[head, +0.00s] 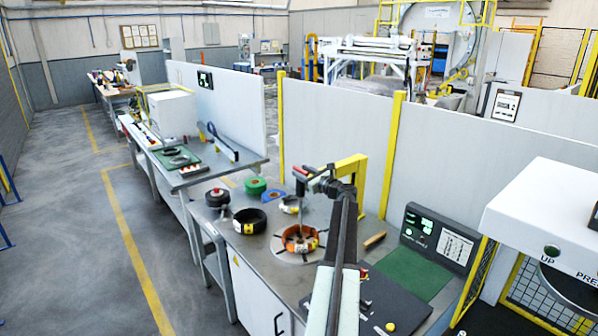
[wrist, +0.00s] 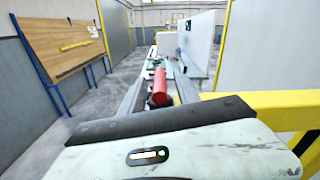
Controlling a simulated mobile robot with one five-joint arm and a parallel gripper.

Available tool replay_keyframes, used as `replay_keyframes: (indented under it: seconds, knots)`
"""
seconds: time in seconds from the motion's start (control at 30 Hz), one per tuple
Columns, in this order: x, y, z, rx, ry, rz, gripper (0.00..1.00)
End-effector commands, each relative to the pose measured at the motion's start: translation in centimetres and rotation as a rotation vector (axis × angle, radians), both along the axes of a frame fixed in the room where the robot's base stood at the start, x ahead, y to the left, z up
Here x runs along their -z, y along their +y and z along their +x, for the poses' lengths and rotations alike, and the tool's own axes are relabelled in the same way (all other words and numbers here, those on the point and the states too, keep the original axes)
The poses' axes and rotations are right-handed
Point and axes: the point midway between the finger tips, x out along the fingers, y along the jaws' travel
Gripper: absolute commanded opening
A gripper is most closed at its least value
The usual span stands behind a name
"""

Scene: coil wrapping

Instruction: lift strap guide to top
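The strap guide seems to be the dark upright piece with a red end (head: 299,173), above the orange coil (head: 300,239) in the head view. A yellow bracket (head: 350,167) stands behind it. My gripper (head: 326,184) is at the end of my dark arm, close against the red part; whether it touches or holds it is unclear. In the wrist view a red cylinder (wrist: 159,88) stands just beyond a dark bar and a pale housing with a small green light.
The steel workbench holds a black coil (head: 250,221), a green roll (head: 255,186) and a blue roll (head: 273,196). A control panel (head: 437,238) stands to the right, with a white press (head: 550,215) beyond. Pale partitions and yellow posts line the back. The floor at left is clear.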

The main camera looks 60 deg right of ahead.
Motion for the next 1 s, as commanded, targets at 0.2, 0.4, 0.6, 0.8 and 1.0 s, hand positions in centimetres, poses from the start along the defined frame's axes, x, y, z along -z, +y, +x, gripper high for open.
replay_keyframes:
  seconds: [0.2, 0.4, 0.6, 0.8, 1.0]
  knots:
    - [0.0, -1.0, 2.7, 0.000, 0.000, 0.000, 0.38]
    - [0.0, -0.9, 2.7, 0.000, 0.000, 0.000, 0.38]
    - [0.0, -0.9, 2.6, 0.001, 0.000, 0.000, 0.00]
    - [0.0, -1.0, 2.6, 0.002, 0.000, -0.001, 0.00]
    - [0.0, -1.0, 2.5, 0.002, 0.000, -0.001, 0.00]
